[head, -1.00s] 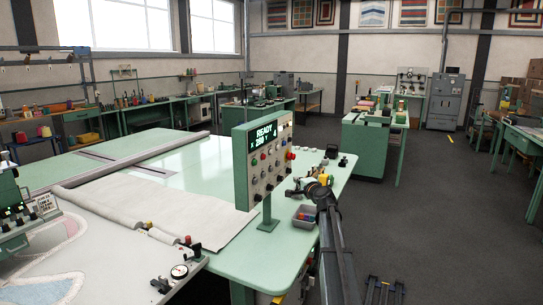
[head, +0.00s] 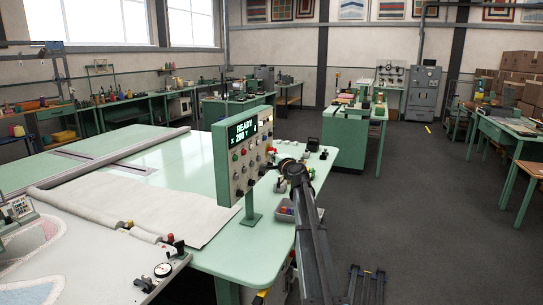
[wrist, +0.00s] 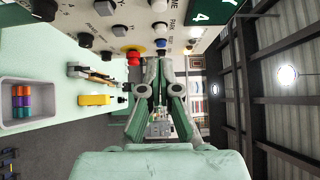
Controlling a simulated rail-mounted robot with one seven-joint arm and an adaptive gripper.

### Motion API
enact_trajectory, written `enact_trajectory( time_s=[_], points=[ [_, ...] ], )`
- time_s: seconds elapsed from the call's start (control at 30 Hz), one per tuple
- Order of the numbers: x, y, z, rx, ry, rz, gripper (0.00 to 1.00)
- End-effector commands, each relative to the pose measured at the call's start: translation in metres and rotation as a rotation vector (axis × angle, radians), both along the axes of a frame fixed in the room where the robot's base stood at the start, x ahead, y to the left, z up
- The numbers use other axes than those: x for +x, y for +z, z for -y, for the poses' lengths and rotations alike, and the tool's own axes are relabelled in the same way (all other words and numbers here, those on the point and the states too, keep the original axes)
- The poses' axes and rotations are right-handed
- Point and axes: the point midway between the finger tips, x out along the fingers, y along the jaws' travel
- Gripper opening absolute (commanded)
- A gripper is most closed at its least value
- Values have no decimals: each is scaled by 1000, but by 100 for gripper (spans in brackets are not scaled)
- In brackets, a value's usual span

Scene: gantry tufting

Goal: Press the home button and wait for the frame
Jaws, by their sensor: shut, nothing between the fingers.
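A green control box (head: 243,160) stands on a post at the table's near right. Its screen (head: 243,131) reads READY, with X and Y figures below. Its face carries rows of coloured buttons and knobs; it fills the top of the wrist view (wrist: 185,30). There I see a red button (wrist: 133,58), a blue one (wrist: 160,43) and a white one (wrist: 159,28). A long grey beam (head: 110,162) crosses the table.
The pale green table (head: 150,150) bears a cloth sheet (head: 140,205). A grey tray (wrist: 28,103) with coloured spools lies near the panel, with a yellow object (wrist: 94,100) beside it.

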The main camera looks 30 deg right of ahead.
Motion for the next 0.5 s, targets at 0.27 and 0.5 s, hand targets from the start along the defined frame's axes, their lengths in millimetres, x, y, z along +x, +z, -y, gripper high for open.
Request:
enact_trajectory(
  time_s=[0.27, 0.5],
  points=[
    [59, 5, 3, 0, 1, -1, 0],
    [90, 5, -12, 0, 2, -1, 0]
  ],
)
